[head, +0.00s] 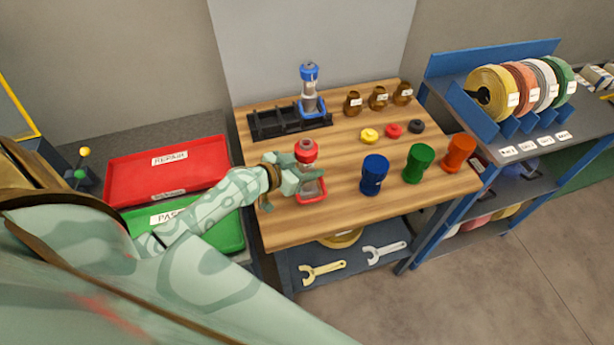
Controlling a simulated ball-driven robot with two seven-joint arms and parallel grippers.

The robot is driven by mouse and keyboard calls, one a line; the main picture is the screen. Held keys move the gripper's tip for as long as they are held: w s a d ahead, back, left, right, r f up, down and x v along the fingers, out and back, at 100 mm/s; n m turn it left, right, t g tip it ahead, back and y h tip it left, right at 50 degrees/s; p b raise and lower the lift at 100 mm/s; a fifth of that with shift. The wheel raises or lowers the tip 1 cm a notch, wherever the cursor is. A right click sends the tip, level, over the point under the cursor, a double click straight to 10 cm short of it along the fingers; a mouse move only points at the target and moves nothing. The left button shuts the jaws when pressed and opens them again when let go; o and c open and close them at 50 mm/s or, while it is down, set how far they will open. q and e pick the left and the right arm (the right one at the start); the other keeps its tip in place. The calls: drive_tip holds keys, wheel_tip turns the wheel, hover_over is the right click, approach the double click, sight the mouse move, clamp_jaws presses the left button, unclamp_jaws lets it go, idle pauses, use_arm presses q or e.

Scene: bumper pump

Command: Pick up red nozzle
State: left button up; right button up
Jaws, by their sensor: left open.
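A red-topped piece, which I take for the red nozzle (306,151), stands upright on a grey body with a red base (312,193) at the front left of the wooden table. My left gripper (291,187) is open beside it, on its left, with one finger in front of or against the grey body. Whether they touch I cannot tell. The gripper hides part of the grey body. My right gripper is not in view.
On the table (335,225) stand a blue-topped unit (309,88) in a black rack (265,124), brown pieces (353,103), small rings (394,130) and blue (374,174), green (418,163) and orange (459,153) cups. Red (125,180) and green (228,234) trays lie left.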

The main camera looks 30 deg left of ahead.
use_arm(q)
drive_tip(key=shift+w+d+f, duration=0.1)
drive_tip(key=shift+w, duration=0.05)
clamp_jaws()
